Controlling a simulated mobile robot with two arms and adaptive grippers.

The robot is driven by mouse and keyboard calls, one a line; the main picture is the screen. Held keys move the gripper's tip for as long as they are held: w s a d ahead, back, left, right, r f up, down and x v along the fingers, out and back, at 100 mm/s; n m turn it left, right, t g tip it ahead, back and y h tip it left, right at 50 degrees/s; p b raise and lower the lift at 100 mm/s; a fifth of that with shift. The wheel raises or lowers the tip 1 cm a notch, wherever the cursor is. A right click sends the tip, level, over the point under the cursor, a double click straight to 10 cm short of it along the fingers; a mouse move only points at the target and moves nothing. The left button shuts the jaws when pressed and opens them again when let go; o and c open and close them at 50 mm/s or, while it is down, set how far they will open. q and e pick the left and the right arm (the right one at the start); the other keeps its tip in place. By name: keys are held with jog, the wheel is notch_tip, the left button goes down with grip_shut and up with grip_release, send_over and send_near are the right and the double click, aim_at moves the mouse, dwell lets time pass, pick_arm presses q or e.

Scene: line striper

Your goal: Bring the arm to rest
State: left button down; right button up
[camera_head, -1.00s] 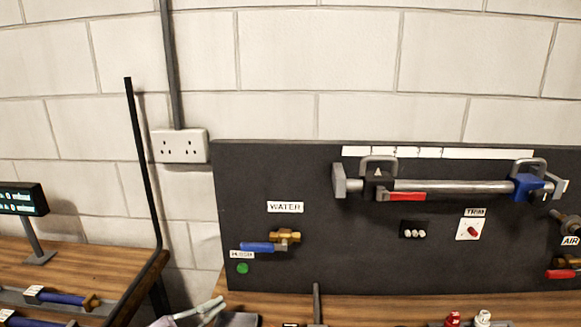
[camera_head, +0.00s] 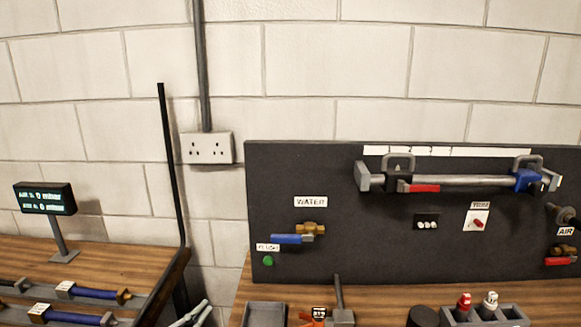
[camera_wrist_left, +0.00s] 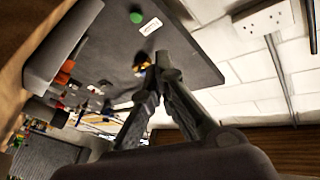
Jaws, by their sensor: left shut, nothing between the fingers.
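My left gripper (camera_head: 192,313) shows only by its pale green-grey fingertips at the bottom edge of the head view, in front of the gap between the two benches. In the left wrist view the fingers (camera_wrist_left: 162,62) come together at the tips, shut and empty. Behind them are the dark panel and the white wall. The rest of the left arm is out of the head view. My right gripper is in neither view.
The dark panel (camera_head: 340,240) carries a blue-handled water valve (camera_head: 290,239) and a clamped rail (camera_head: 455,181). A grey tray (camera_head: 264,314) stands below it. A black post (camera_head: 170,160) rises beside the left bench (camera_head: 100,262), which holds a display (camera_head: 45,199) and blue-handled tools.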

pick_arm(q)
jog(key=s+a+f+n+g+y, duration=0.5)
jog(key=s+a+f+n+y, duration=0.1)
jog(key=s+f+n+y, duration=0.5)
jog(key=s+d+f+g, duration=0.2)
jog(key=s+g, duration=0.1)
jog(key=s, duration=0.4)
jog(key=s+d+f+g+h, duration=0.1)
jog(key=s+f+g, duration=0.15)
jog(key=s, duration=0.35)
jog(key=s+d+f+g, duration=0.1)
jog(key=s+d+g, duration=0.15)
jog(key=s, duration=0.45)
notch_tip(320, 180, down, 28)
jog(key=s+m+g, duration=0.1)
jog(key=s+g, duration=0.1)
jog(key=s+a+f, duration=0.2)
jog(key=s+f, duration=0.5)
jog(key=s, duration=0.1)
jog(key=s+a+f+g, duration=0.1)
jog(key=s+f, duration=0.6)
jog(key=s, duration=0.1)
jog(key=shift+s+a+f, duration=0.25)
jog(key=shift+a+f, duration=0.1)
jog(key=shift+a, duration=0.05)
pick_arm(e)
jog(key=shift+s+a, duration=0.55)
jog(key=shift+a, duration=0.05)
